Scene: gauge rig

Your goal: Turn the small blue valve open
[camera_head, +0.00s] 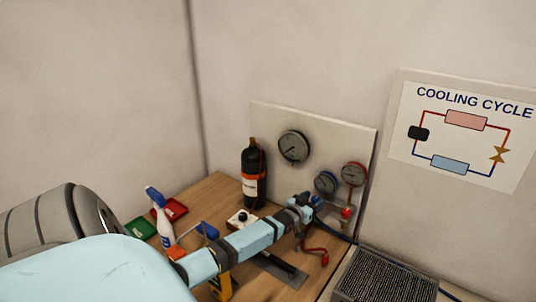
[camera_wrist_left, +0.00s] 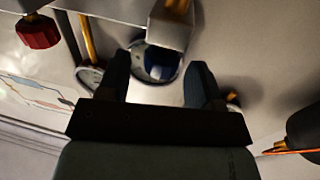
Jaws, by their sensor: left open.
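My left gripper (camera_head: 307,206) reaches across the bench to the gauge rig, just below the blue gauge (camera_head: 325,182). In the left wrist view my left gripper (camera_wrist_left: 160,82) is open, with two dark fingers spread apart. Between and beyond the fingers is a round, grey-rimmed shape with a dark blue patch (camera_wrist_left: 157,72). I cannot tell whether this is the blue valve or the blue gauge. In the head view the gripper largely hides the blue valve's area. My right gripper is not in view.
The red valve (camera_head: 346,212) sits right of my gripper, below the red gauge (camera_head: 353,173). It also shows in the left wrist view (camera_wrist_left: 38,32). A large gauge (camera_head: 293,147) and a black bottle (camera_head: 254,175) stand left. A spray bottle (camera_head: 163,220) and trays are nearer.

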